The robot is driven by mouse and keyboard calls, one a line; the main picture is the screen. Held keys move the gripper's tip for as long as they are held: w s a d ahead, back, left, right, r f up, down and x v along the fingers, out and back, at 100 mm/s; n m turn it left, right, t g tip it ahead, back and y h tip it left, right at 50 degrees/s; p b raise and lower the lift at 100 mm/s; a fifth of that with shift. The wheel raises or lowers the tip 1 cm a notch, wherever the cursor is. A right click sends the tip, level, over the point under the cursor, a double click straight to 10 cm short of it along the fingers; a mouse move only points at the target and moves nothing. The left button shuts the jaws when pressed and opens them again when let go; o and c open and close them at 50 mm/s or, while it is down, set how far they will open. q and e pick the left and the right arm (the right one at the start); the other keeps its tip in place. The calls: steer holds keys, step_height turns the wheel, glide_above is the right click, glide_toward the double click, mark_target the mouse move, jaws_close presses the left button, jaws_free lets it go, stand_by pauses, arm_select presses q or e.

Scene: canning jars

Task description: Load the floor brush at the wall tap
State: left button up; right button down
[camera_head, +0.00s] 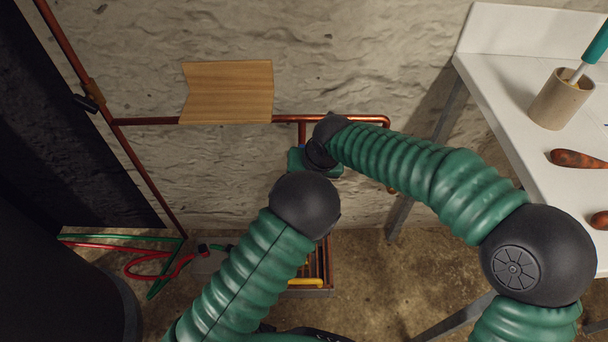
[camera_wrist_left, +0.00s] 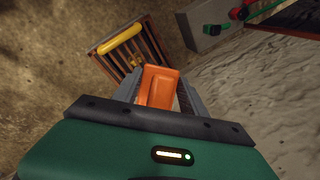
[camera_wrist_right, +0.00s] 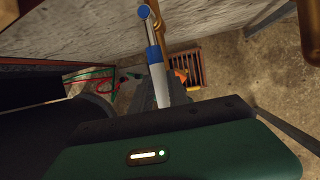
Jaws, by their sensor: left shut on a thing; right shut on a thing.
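In the left wrist view my left gripper (camera_wrist_left: 160,82) is shut on an orange block-like piece (camera_wrist_left: 158,92); I cannot tell whether it belongs to the floor brush. The orange piece also shows beyond my right gripper (camera_wrist_right: 181,75). In the head view my arms hide both gripper tips, close together in front of the copper wall pipe (camera_head: 225,120).
A slatted box or grate (camera_head: 318,262) with a yellow bar (camera_head: 307,282) lies on the floor. Red (camera_head: 140,262) and green (camera_head: 165,278) hoses lie at the left. A white table (camera_head: 500,90) stands at the right.

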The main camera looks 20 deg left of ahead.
steer(key=shift+w+d+n+g+y, duration=0.15)
steer(key=shift+w+d+n, duration=0.05)
steer(key=shift+d+n, duration=0.25)
steer(key=shift+w+d+n+g+y, duration=0.15)
steer(key=shift+w+d+n, duration=0.05)
steer(key=shift+d+n, duration=0.25)
steer(key=c, duration=1.3)
jaws_free()
steer(key=shift+r, duration=0.1)
steer(key=v, duration=1.1)
steer(key=shift+s+d+r, duration=0.1)
steer(key=shift+d+r, duration=0.05)
steer(key=shift+r, duration=0.1)
